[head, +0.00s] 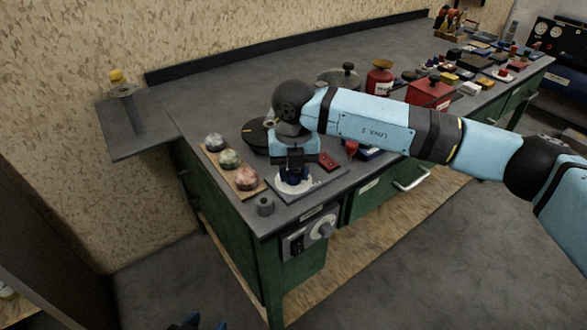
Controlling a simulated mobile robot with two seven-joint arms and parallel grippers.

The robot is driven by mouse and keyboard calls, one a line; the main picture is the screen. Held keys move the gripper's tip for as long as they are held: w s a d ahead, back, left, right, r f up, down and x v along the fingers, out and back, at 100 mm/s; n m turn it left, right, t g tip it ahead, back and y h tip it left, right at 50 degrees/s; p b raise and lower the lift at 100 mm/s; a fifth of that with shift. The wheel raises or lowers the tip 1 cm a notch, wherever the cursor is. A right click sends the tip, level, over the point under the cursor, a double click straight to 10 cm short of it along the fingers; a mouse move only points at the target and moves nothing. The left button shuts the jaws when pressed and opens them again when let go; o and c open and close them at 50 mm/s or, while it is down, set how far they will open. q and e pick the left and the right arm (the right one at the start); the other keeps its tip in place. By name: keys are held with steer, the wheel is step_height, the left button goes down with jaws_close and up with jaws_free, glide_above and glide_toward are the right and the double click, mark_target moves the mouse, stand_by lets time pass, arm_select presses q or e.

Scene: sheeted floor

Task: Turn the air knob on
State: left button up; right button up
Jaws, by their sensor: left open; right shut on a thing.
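A round grey knob (321,229) sits on a small control panel (296,243) on the front of the green workbench, near its left corner. I take it for the air knob; its setting is too small to read. My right gripper (293,180) points down above and behind the panel. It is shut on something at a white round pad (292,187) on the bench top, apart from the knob. The held thing is mostly hidden by the fingers. Only the blue fingertips of my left gripper (206,323) show at the bottom edge, open and empty, well below the bench.
A wooden strip with several rough stones (229,159) and a small grey cylinder (265,206) lie near the left bench edge. A red canister (380,78) and red box (430,92) stand farther back. The floor (420,250) before the bench is clear.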

mark_target(294, 173)
stand_by(0.5)
steer(key=o, duration=0.9)
arm_select(q)
steer(key=shift+r, duration=0.1)
arm_select(e)
steer(key=shift+r, duration=0.1)
arm_select(q)
steer(key=shift+s+a+p, duration=0.1)
steer(key=shift+a+p, duration=0.05)
steer(key=shift+p, duration=0.6)
arm_select(e)
step_height(294, 173, up, 14)
steer(key=shift+f, duration=0.1)
